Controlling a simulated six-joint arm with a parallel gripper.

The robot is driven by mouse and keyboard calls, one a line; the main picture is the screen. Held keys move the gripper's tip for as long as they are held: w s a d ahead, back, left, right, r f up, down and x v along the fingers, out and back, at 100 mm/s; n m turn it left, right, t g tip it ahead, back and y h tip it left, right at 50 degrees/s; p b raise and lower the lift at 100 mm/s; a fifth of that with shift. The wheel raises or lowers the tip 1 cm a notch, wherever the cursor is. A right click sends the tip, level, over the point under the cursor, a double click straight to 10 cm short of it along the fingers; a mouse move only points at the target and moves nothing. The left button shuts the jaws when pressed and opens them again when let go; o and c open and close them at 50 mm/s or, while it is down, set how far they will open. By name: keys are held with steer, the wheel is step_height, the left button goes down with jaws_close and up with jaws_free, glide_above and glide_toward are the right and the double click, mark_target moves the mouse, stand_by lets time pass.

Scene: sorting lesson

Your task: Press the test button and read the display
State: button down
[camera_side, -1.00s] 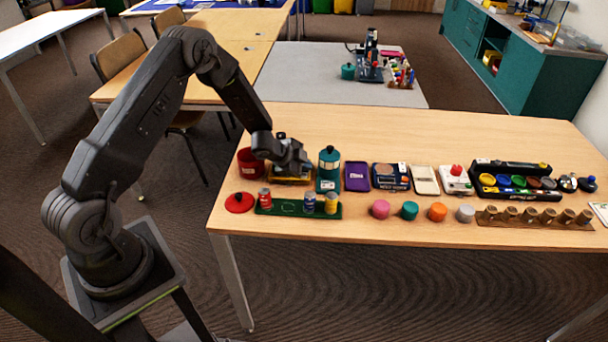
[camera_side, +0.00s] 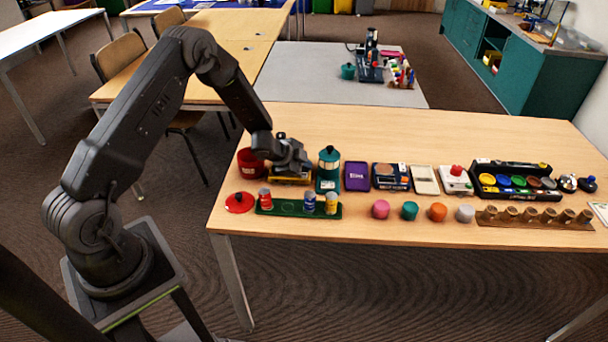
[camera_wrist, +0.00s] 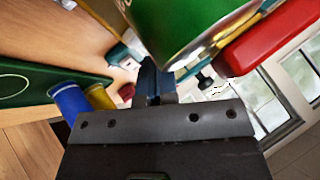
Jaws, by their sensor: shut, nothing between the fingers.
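My gripper (camera_side: 298,164) is shut and empty, low over a yellow and dark device (camera_side: 287,181) at the table's left end. The gripper hides much of that device, and no display can be read. In the wrist view the closed fingertips (camera_wrist: 153,80) are beside a large green cylinder with a metal rim (camera_wrist: 190,22). A small black knob (camera_wrist: 205,80) is just right of the fingertips, near a red bar (camera_wrist: 268,40). I cannot tell whether the fingertips touch anything, or which part is the test button.
A green tray (camera_side: 277,211) holds red (camera_side: 265,199), blue (camera_side: 309,203) and yellow (camera_side: 331,203) cylinders in front. A red pot (camera_side: 250,164) stands left, a teal canister (camera_side: 329,167) close right. Several items line the table rightward.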

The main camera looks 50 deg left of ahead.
mark_target(304, 176)
steer(key=shift+f, duration=0.4)
steer(key=shift+f, duration=0.5)
stand_by(0.7)
stand_by(0.3)
steer(key=shift+r, duration=0.9)
steer(key=shift+r, duration=2.5)
